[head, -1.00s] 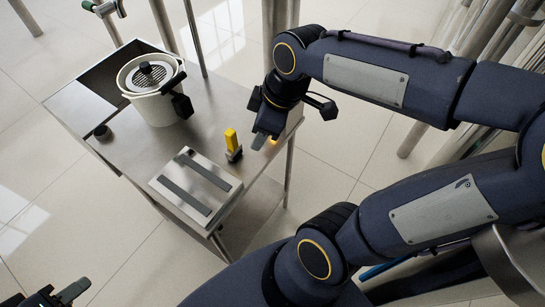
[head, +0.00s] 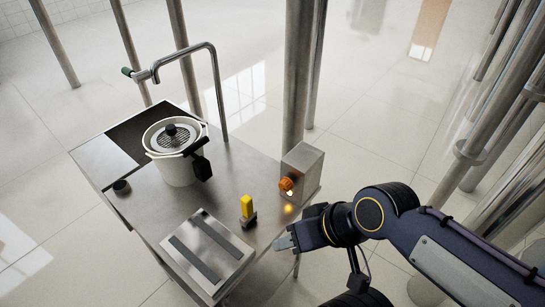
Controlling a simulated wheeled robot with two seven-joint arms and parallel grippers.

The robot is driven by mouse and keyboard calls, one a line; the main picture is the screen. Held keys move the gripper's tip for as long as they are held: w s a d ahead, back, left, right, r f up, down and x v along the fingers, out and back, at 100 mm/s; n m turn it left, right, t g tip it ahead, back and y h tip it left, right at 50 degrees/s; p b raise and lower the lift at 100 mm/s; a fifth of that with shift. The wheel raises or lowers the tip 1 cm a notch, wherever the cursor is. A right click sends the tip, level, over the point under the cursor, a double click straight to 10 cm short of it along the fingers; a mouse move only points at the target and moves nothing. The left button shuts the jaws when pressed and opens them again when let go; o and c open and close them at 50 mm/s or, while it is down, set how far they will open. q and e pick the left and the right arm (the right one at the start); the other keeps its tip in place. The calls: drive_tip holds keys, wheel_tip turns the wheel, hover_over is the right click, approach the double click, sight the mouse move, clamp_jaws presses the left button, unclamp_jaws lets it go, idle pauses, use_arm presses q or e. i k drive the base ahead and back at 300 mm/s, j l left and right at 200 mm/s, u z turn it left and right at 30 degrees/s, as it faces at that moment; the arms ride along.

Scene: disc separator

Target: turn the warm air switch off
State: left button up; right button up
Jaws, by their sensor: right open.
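A grey metal box (head: 303,170) stands at the right back corner of the steel table. An orange knob (head: 286,184) is on its front face, with a small glowing light just below it and a warm glow on the table top. I take this to be the warm air switch; no label is readable. My right gripper (head: 284,243) is at the table's right edge, in front of the box and apart from the knob. It is open, with nothing seen between its fingers. My left gripper is out of view.
A white pot (head: 176,158) with a grille lid and black handle stands at the table's back left. A yellow-handled tool (head: 247,208) stands upright near a flat metal plate with dark strips (head: 207,252). A bent pipe (head: 216,85) rises behind. A thick post stands behind the box.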

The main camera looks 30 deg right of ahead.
sight(286, 184)
drive_tip(key=l+z, duration=0.1)
drive_tip(key=z, duration=1.2)
